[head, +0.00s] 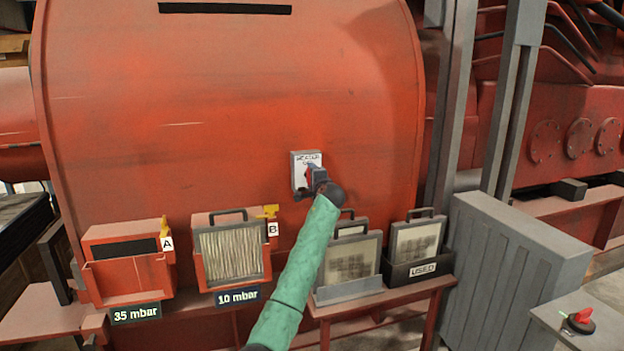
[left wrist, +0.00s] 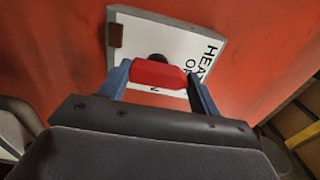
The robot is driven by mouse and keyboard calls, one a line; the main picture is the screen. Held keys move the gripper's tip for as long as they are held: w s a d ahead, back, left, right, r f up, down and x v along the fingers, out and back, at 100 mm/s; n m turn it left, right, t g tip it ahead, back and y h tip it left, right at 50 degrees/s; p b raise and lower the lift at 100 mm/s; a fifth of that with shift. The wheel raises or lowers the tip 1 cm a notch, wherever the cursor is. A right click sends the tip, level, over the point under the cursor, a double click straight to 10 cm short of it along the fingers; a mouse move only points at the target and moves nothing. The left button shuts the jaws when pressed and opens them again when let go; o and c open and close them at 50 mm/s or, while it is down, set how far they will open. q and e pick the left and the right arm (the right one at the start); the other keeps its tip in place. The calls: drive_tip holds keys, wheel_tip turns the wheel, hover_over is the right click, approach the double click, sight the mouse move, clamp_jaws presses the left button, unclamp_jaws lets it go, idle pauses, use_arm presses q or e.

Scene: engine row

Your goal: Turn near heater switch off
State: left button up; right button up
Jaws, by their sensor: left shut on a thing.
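The heater switch is a small white plate (head: 298,158) on the front of the big red housing, near the middle of the head view. In the left wrist view the plate (left wrist: 190,45) shows part of the word HEATER, and its red handle (left wrist: 158,74) stands out from it. My left gripper (head: 311,172) is at the switch; in the left wrist view its blue fingers (left wrist: 160,78) are shut on the two ends of the handle. The gripper hides much of the switch in the head view. Part of the lettering is covered. My right gripper is not in view.
Below the switch, filter box A (head: 125,262), filter box B (head: 232,255), a filter in a grey holder (head: 350,290) and a USED bin (head: 415,272) line the ledge. A grey cabinet (head: 510,270) stands right. Another red knob (head: 582,317) is at the lower right.

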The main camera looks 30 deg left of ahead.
use_arm(q)
drive_tip(key=o, duration=1)
drive_tip(key=shift+f, duration=0.1)
drive_tip(key=b+v, duration=0.1)
drive_tip(key=v, duration=0.6)
drive_tip(key=shift+s+d+b, duration=0.25)
drive_tip(key=shift+s+b, duration=0.05)
drive_tip(key=shift+b, duration=0.1)
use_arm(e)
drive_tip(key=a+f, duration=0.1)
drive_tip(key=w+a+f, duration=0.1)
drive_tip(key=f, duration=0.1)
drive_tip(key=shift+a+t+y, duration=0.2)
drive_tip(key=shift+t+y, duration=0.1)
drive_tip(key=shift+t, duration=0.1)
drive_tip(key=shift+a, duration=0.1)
use_arm(q)
drive_tip(key=shift+n, duration=0.3)
